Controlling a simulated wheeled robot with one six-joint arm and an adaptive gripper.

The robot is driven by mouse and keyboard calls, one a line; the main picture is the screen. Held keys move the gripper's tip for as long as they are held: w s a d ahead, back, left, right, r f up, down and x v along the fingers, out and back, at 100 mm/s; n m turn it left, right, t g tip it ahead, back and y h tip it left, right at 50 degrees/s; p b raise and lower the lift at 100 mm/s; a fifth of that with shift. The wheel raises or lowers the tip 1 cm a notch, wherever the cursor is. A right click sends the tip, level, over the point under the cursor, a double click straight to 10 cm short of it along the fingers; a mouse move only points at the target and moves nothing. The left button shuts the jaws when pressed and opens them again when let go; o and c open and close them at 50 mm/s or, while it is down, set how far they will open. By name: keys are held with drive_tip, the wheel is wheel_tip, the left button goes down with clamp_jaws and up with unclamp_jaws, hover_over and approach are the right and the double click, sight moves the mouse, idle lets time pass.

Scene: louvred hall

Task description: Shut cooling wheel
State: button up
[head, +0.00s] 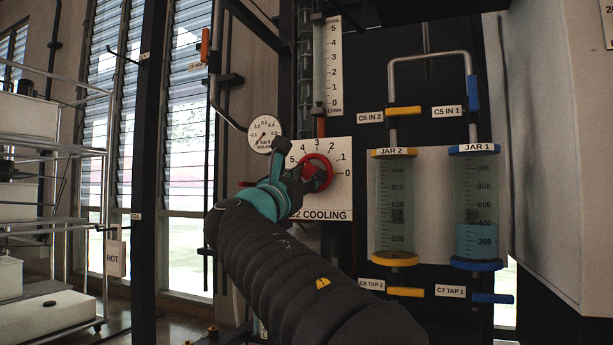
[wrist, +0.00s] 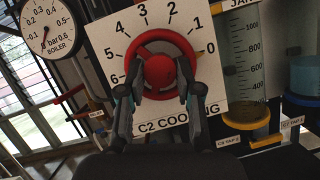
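The cooling wheel (head: 317,172) is a red round handwheel on a white dial plate marked "C2 COOLING", with numbers from 0 at the right round to 6 at the left. In the wrist view the wheel (wrist: 160,38) faces me, with its red hub in the middle. My gripper (wrist: 161,66) is at the wheel, its two dark fingers on the left and right of the hub, within the rim's outline. I cannot tell whether they press on it. In the head view my gripper (head: 300,180) reaches the wheel from the left.
A round boiler gauge (head: 265,134) sits at the dial's upper left. Jar 2 (head: 394,205) and jar 1 (head: 477,205) stand to the right, with yellow and blue valve handles. A dark upright post (head: 149,150) and steel shelving (head: 40,140) are at the left.

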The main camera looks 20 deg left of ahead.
drive_tip(key=o, duration=0.4)
drive_tip(key=v, duration=1.2)
